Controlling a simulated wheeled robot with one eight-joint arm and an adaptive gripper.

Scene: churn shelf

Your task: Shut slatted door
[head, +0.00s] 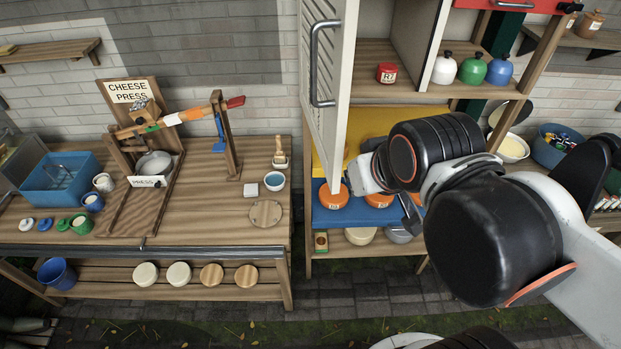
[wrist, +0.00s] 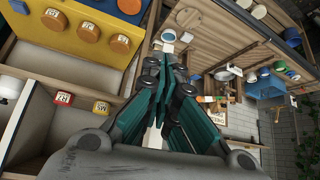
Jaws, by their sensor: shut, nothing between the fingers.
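The slatted door (head: 327,75) is white and stands open at the left side of the shelf cabinet in the head view. It swings outward, seen at a steep angle, with a long grey metal handle (head: 314,65) on its face. My gripper (wrist: 167,75) shows in the wrist view with its dark, teal-padded fingers together and nothing between them. In the head view, my arm reaches in from the right in front of the cabinet, to the right of the door, and hides most of the gripper. I cannot tell whether the gripper touches the door.
The cabinet holds a red jar (head: 387,73), white, green and blue bottles (head: 472,70), and orange lids on blue and yellow boards (head: 333,195). A bench with a cheese press (head: 153,165) stands to the left of the door. Paving lies in front.

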